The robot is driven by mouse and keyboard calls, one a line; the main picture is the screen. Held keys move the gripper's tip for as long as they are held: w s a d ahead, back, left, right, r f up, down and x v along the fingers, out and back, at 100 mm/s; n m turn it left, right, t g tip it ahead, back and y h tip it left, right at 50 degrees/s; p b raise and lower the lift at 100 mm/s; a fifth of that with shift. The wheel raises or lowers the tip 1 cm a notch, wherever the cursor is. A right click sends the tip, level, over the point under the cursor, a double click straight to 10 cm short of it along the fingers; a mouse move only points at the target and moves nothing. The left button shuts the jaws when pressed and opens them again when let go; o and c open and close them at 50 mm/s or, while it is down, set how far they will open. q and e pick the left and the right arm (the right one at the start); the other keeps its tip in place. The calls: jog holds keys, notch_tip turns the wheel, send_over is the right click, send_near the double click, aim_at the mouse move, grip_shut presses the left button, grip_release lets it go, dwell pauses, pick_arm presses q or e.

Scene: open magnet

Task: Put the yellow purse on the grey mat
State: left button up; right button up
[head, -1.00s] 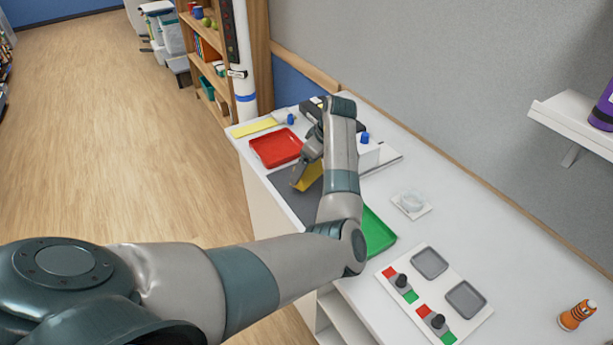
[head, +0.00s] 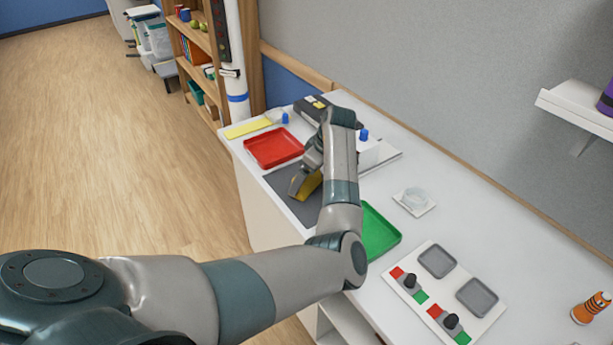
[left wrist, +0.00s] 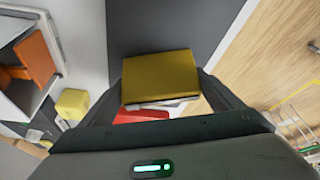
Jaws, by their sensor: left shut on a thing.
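The yellow purse (head: 309,185) is between the fingers of my left gripper (head: 300,190), which is shut on it. In the left wrist view the purse (left wrist: 160,74) fills the space between the two dark fingers. The grey mat (head: 307,214) lies on the white counter below the gripper, partly hidden by my arm. A dark strip of the mat (left wrist: 165,28) shows beyond the purse in the left wrist view. I cannot tell whether the purse touches the mat. My right gripper is not in view.
A red tray (head: 273,148) lies just beyond the mat, and a green tray (head: 379,231) lies on its near side. A white box with a blue knob (head: 364,135) stands behind my wrist. A panel with knobs (head: 446,290) lies nearer.

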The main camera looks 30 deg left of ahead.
pick_arm(q)
jog(key=shift+a+f, duration=0.1)
jog(key=shift+f, duration=0.05)
jog(key=o, duration=1)
jog(key=shift+r, duration=0.5)
jog(key=shift+b+v, duration=1.65)
jog(key=shift+v, duration=4.05)
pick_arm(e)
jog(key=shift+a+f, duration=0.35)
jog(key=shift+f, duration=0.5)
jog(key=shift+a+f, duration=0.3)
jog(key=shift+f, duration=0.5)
